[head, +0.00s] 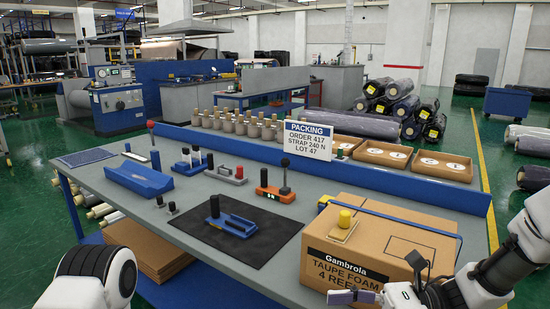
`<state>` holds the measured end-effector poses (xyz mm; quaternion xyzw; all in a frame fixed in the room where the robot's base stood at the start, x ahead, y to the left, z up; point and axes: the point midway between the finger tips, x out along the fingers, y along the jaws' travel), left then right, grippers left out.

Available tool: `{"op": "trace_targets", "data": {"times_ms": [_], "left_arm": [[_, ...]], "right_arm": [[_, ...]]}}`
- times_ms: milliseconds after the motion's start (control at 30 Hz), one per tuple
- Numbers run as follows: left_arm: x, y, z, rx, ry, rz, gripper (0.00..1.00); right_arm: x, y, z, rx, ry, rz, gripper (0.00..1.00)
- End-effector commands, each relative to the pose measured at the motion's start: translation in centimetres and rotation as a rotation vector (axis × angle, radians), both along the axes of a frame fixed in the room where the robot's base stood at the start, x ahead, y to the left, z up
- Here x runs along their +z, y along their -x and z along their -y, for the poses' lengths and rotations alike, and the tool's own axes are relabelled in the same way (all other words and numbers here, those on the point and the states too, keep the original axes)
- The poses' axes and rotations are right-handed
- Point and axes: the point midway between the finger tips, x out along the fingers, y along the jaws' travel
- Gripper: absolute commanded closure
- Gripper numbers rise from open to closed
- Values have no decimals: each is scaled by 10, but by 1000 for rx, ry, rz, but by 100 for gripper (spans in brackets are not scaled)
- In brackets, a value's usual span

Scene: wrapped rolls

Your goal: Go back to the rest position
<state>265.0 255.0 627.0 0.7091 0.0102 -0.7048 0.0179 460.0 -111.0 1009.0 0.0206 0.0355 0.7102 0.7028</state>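On the left, a white and black part of my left arm (97,276) shows at the bottom edge; its gripper is out of view. My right arm (500,270) comes in from the right edge. My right gripper (356,297) is low in front of the labelled cardboard box (350,235), with a purple part at its tip. Whether its fingers are open or shut cannot be told, and I see nothing clearly held. The box is closed, with a blue strap (400,217) across its top and a tan block with a yellow knob (343,225) on it.
The grey bench (190,225) holds a black mat (240,245) with a blue tool (230,222), an orange tool (275,190), a blue cradle (140,178) and a packing sign (308,140). Flat cardboard (145,250) is stacked at the bench's left front. Wrapped rolls (400,105) lie behind.

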Motion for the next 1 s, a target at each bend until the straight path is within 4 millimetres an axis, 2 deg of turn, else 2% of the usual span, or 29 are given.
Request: {"op": "trace_targets", "data": {"times_ms": [167, 267, 367, 467, 567, 667, 700, 767, 800, 867, 900, 1000], "left_arm": [[6, 0, 0, -1, 0, 1, 39], [10, 0, 0, -1, 0, 1, 39], [13, 0, 0, 0, 0, 0, 39], [17, 0, 0, 0, 0, 0, 39], [20, 0, 0, 0, 0, 0, 39], [24, 0, 0, 0, 0, 0, 39], [25, 0, 0, 0, 0, 0, 39], [26, 0, 0, 0, 0, 0, 39], [27, 0, 0, 0, 0, 0, 39], [27, 0, 0, 0, 0, 0, 39], [27, 0, 0, 0, 0, 0, 39], [26, 0, 0, 0, 0, 0, 39]], "right_arm": [[-42, 13, -10, 3, 13, -139, 44], [-74, 16, -18, -63, 25, -263, 44], [-112, 17, -24, -177, 55, -468, 44], [-158, 21, -26, -333, 95, -761, 44], [-212, 33, -18, -557, 130, -1156, 44], [-270, 58, 3, -871, 122, -1626, 44], [-291, 71, 15, -1027, 91, -1819, 44], [-317, 95, 36, -1286, 0, -2094, 44], [-331, 110, 51, -1470, -97, -2254, 44], [-345, 133, 74, -1751, -305, -2449, 44], [-350, 146, 88, 1825, 468, 2399, 44], [-354, 173, 120, 1634, 797, 1859, 44]]}}
